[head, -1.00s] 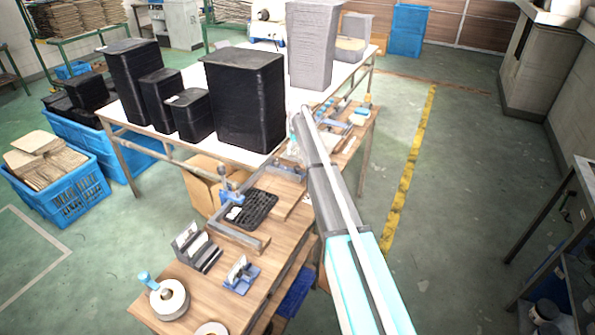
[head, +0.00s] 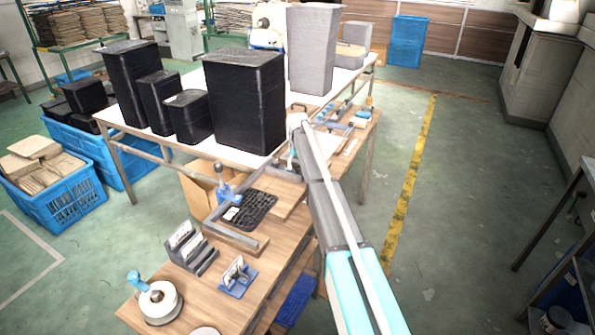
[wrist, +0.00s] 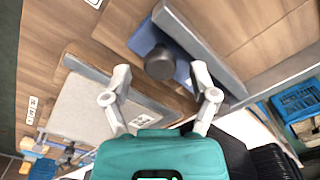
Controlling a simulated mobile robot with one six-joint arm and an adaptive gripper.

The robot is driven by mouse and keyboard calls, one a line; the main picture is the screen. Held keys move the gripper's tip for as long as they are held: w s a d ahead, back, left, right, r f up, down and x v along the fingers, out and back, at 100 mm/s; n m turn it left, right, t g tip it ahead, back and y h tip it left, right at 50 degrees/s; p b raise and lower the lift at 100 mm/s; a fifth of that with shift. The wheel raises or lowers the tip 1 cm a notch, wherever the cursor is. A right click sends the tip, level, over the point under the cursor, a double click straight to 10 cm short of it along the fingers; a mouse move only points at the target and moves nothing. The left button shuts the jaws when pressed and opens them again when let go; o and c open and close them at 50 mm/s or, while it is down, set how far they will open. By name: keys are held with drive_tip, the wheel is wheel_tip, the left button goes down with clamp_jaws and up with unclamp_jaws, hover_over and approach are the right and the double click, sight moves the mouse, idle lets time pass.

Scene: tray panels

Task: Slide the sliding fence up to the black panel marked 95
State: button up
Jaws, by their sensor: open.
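My gripper (wrist: 160,70) is open, with its white fingers apart and nothing seen held. In the wrist view, a blue base with a dark round knob (wrist: 160,62) lies between and beyond the fingertips, beside a long grey bar (wrist: 205,52). This looks like the sliding fence; contact with the fingers cannot be told. In the head view, my arm hides most of this spot.
A blue clamp with an upright lever (head: 222,188) stands left of the black panel. A rack of upright plates (head: 190,248), a small blue holder (head: 237,275) and a white roll (head: 160,302) sit nearer. Tall black bins (head: 243,100) stand on the white table behind.

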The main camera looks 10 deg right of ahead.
drive_tip(key=shift+f, duration=0.4)
drive_tip(key=shift+s, duration=0.1)
clamp_jaws()
